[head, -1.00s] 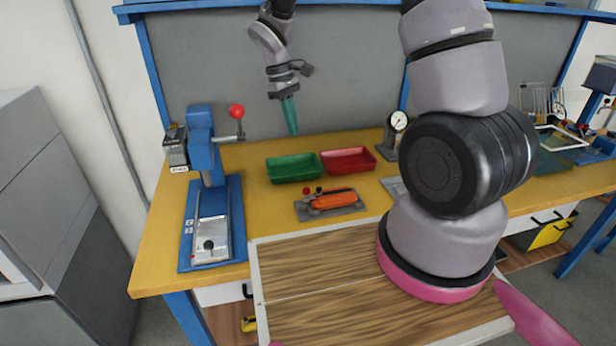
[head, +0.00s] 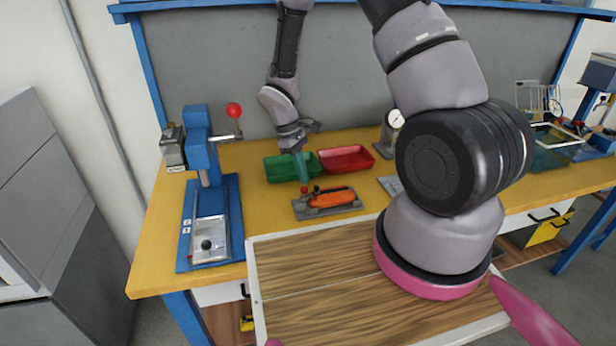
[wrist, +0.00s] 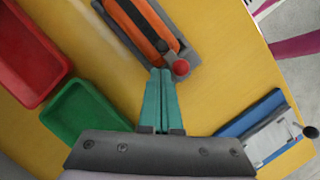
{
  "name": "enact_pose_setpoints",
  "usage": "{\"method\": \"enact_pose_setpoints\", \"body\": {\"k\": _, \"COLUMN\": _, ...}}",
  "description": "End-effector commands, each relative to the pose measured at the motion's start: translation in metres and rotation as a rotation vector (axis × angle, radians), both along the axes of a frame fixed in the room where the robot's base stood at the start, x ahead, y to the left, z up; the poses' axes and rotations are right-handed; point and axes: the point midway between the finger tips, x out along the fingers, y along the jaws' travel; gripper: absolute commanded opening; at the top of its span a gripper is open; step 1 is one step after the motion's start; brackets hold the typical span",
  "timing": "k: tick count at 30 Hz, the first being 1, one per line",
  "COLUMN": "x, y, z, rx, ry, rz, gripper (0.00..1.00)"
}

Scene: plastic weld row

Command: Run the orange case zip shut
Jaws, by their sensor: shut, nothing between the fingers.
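The orange case (head: 332,199) lies on a grey base plate (head: 345,209) on the yellow bench. In the wrist view the orange case (wrist: 134,26) shows a dark strip along its length. A red ball (wrist: 181,68) sits at its near end, with a dark piece beside it. My gripper (head: 304,180) has teal fingers, shut and empty. In the wrist view my gripper (wrist: 160,72) points at the near end of the case, its tips close to the red ball. I cannot tell whether they touch anything.
A green tray (head: 282,170) and a red tray (head: 346,158) stand behind the case. A blue press (head: 208,215) with a red-knobbed lever stands at the left. A dial gauge (head: 396,120) stands at the back. Yellow bench is clear between press and case.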

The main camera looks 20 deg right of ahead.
Motion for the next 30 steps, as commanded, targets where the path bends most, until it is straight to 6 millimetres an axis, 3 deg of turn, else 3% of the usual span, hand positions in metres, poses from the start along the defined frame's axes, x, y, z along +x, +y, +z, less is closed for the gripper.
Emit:
{"method": "enact_pose_setpoints", "body": {"k": 6, "x": -0.010, "y": -0.011, "z": -0.003, "rx": 0.000, "ry": 0.000, "rz": 0.001, "gripper": 0.00}}
{"method": "enact_pose_setpoints", "body": {"k": 18, "x": -0.011, "y": -0.016, "z": -0.003, "rx": 0.000, "ry": 0.000, "rz": -0.001, "gripper": 0.00}}
{"method": "enact_pose_setpoints", "body": {"k": 30, "x": -0.011, "y": -0.101, "z": -0.002, "rx": -0.001, "ry": 0.001, "rz": -0.004, "gripper": 0.00}}
